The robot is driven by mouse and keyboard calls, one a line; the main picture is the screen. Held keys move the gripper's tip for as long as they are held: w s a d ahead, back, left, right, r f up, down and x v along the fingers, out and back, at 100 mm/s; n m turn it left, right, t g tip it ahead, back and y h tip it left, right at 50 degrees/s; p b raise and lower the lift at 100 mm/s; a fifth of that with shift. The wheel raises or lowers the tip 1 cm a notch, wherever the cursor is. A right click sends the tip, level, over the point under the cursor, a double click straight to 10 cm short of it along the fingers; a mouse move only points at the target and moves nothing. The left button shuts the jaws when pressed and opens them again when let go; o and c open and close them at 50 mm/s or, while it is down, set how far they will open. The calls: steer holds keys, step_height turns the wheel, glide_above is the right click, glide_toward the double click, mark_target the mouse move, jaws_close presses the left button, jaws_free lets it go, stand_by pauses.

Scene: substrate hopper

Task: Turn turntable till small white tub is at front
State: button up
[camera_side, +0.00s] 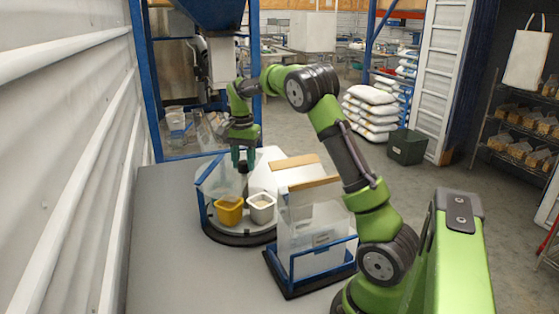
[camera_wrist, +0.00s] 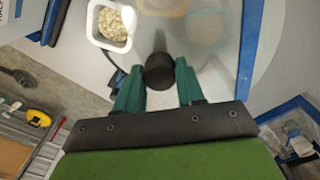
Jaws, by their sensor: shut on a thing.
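The small white tub (camera_side: 262,207) stands on the round turntable (camera_side: 240,238), just right of a yellow tub (camera_side: 229,210). In the wrist view the white tub (camera_wrist: 91,27) is at upper left with pale grainy stuff inside. My gripper (camera_side: 243,163) is over the turntable, behind the tubs in the side view. In the wrist view my green fingers (camera_wrist: 159,82) are shut on a dark round knob (camera_wrist: 160,65), one on each side. Part of the yellow tub (camera_wrist: 163,6) shows at the top edge. The knob is not clear in the side view.
Clear panels rise around the turntable. A clear bin with a blue frame (camera_side: 312,262) stands close to its right. A blue hopper (camera_side: 212,12) hangs behind. The grey table (camera_side: 170,250) is bare at left. A yellow tool (camera_wrist: 38,118) lies off at lower left in the wrist view.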

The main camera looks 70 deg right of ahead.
steer(key=n, duration=0.7)
steer(key=o, duration=0.7)
steer(key=shift+r, duration=0.1)
steer(key=shift+r, duration=3.45)
